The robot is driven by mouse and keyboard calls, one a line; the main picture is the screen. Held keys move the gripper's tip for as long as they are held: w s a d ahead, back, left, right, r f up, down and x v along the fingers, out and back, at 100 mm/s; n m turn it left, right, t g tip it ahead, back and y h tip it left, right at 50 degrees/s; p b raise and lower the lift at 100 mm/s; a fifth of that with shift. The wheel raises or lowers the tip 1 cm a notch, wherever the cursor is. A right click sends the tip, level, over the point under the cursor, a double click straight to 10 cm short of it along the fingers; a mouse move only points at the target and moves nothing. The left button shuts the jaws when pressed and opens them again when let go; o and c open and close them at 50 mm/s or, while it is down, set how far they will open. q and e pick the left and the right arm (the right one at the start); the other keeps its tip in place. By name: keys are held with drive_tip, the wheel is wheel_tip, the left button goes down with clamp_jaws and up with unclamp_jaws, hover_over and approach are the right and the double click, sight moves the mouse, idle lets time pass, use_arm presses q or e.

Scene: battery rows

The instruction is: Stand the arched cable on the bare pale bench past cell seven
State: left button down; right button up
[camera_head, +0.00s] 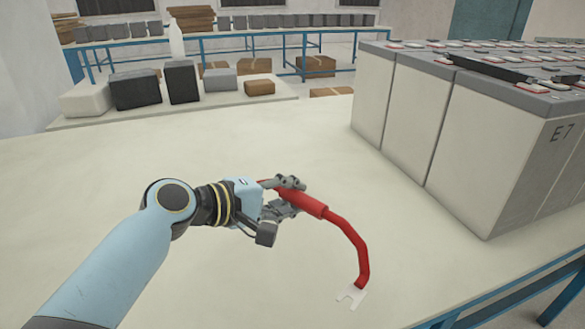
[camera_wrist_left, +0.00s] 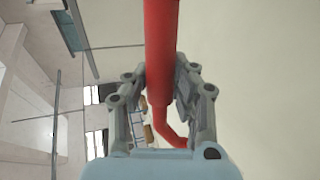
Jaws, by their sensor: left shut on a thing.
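My left gripper (camera_head: 288,196) is shut on the red arched cable (camera_head: 342,224) near its thicker upper part. The cable bends down to the right and ends in a pale forked lug (camera_head: 350,296), close to the pale bench (camera_head: 200,262); I cannot tell whether the lug touches it. In the left wrist view the red cable (camera_wrist_left: 161,50) runs between the two fingers (camera_wrist_left: 160,92). The cable's other end is mostly hidden by the gripper. Cell seven (camera_head: 492,150), marked E7, stands at the right. My right gripper is not in view.
More pale battery cells (camera_head: 402,115) stand behind cell seven, with red-marked tops and a black bar (camera_head: 490,68). The bench is bare around my left gripper. Black, grey and brown boxes (camera_head: 182,82) stand beyond it. A blue frame edge (camera_head: 500,298) runs along the lower right.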

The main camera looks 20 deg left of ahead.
use_arm(q)
drive_tip(key=shift+d+r, duration=0.1)
drive_tip(key=shift+d, duration=0.1)
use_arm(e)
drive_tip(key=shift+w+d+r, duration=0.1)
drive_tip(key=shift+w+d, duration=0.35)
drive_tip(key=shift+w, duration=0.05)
use_arm(q)
drive_tip(key=shift+s+f+b, duration=0.1)
drive_tip(key=shift+f+b, duration=0.1)
drive_tip(key=shift+b, duration=0.15)
drive_tip(key=shift+f+b, duration=3.55)
drive_tip(key=shift+f, duration=0.7)
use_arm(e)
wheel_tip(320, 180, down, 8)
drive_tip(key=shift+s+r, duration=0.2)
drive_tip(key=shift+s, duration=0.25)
use_arm(q)
drive_tip(key=shift+f+b, duration=0.45)
drive_tip(key=shift+f, duration=0.1)
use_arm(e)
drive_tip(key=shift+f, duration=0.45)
use_arm(q)
drive_tip(key=shift+c, duration=2.2)
unclamp_jaws()
